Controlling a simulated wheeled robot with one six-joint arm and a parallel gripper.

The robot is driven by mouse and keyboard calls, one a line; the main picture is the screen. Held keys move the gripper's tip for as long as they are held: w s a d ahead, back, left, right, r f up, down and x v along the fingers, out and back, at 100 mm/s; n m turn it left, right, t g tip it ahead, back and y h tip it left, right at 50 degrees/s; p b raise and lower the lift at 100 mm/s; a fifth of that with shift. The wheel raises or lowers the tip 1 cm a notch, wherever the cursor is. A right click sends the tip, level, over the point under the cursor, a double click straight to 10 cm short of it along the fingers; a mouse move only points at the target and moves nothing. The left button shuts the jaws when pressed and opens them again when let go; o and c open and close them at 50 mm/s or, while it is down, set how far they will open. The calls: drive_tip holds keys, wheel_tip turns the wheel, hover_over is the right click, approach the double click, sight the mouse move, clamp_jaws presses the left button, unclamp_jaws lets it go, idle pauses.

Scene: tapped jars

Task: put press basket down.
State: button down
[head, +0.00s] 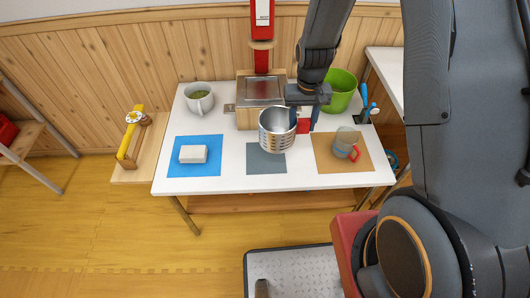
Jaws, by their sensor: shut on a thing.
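The press basket (277,138), a perforated silver metal cylinder with an open top, hangs upright in front of the wooden press. My gripper (303,116) is shut on it at its upper right side, and the arm reaches down from above. The basket appears over the back part of a grey mat (265,167). I cannot tell how high above the mat its bottom is. A small red part (304,126) shows just right of the basket, and I cannot tell what it belongs to.
The white table (230,184) holds a blue mat (181,168) with a white block (193,154), a tan mat (330,162) with a red-handled clear jar (346,145), a grey cup (199,97), a green bucket (341,91) and a wooden press (246,121). The grey mat's front is clear.

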drive_tip(key=a+f+b, duration=0.1)
drive_tip(key=w+a+f+b, duration=0.1)
drive_tip(key=a, duration=0.1)
drive_tip(key=shift+w+a, duration=0.15)
drive_tip(key=shift+a, duration=0.05)
drive_tip(key=shift+a+f+p, duration=0.1)
drive_tip(key=shift+f+p, duration=0.55)
drive_tip(key=shift+f, duration=4.3)
drive_tip(key=shift+f, duration=0.1)
drive_tip(key=c, duration=1)
unclamp_jaws()
wheel_tip(320, 180, up, 12)
drive_tip(key=shift+r+b, duration=0.15)
drive_tip(key=shift+b, duration=0.9)
drive_tip(key=s+d+r, duration=0.2)
drive_tip(key=s+r, duration=0.2)
drive_tip(key=s, duration=0.1)
drive_tip(key=s+d+r, duration=0.2)
drive_tip(key=s+r, duration=0.3)
drive_tip(key=s, duration=0.1)
drive_tip(key=s+d+r, duration=0.2)
drive_tip(key=s+r, duration=0.3)
drive_tip(key=shift+s, duration=0.25)
